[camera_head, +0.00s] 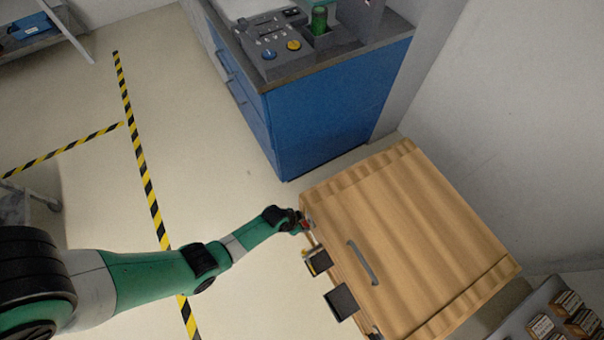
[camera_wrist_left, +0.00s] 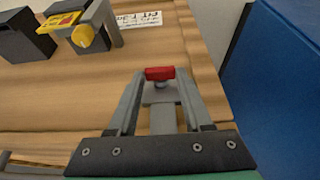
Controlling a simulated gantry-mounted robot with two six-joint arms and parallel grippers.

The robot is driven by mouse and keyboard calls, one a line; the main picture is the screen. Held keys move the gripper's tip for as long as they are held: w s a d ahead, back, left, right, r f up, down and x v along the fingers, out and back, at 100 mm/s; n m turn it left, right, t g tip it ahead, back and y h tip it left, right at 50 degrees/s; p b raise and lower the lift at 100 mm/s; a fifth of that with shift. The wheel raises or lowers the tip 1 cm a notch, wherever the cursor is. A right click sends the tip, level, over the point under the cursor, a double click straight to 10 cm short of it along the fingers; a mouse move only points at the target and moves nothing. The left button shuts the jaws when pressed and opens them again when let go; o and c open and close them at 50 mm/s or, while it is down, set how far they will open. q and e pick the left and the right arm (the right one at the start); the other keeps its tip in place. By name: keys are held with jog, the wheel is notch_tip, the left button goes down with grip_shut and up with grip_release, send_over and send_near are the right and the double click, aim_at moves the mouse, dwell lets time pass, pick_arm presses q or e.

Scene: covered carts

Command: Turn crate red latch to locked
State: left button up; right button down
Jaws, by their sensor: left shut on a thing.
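The wooden crate (camera_head: 415,235) stands at the lower right of the head view, with a grey handle on its top. Its red latch (camera_wrist_left: 160,74) shows in the left wrist view near the crate's corner, lying crosswise between my fingertips. My left gripper (camera_wrist_left: 160,82) is shut on the red latch. In the head view my left gripper (camera_head: 303,224) reaches the crate's near left corner, and the latch is mostly hidden by it. A yellow latch (camera_wrist_left: 82,36) sits on a grey mount further left on the crate. My right gripper is not in view.
A blue cabinet (camera_head: 335,105) with a control panel (camera_head: 272,45) on top stands behind the crate. Dark boxes (camera_head: 341,302) stick out from the crate's side. A tray (camera_head: 515,318) with several small blocks lies at the lower right. The floor at left is open.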

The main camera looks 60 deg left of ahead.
pick_arm(q)
grip_shut()
jog(key=shift+d, duration=0.1)
jog(key=shift+d+y, duration=0.25)
jog(key=shift+y, duration=0.55)
jog(key=y+b, duration=0.1)
jog(key=m+y+b, duration=0.1)
jog(key=shift+d+f+t+y, duration=0.3)
jog(key=shift+d+f+y, duration=0.05)
jog(key=shift+y, duration=0.05)
jog(key=shift+s+d+y+b, duration=0.1)
jog(key=shift+y+b, duration=0.25)
jog(key=shift+y, duration=0.15)
jog(key=shift+r+y, duration=0.1)
jog(key=shift+y, duration=0.4)
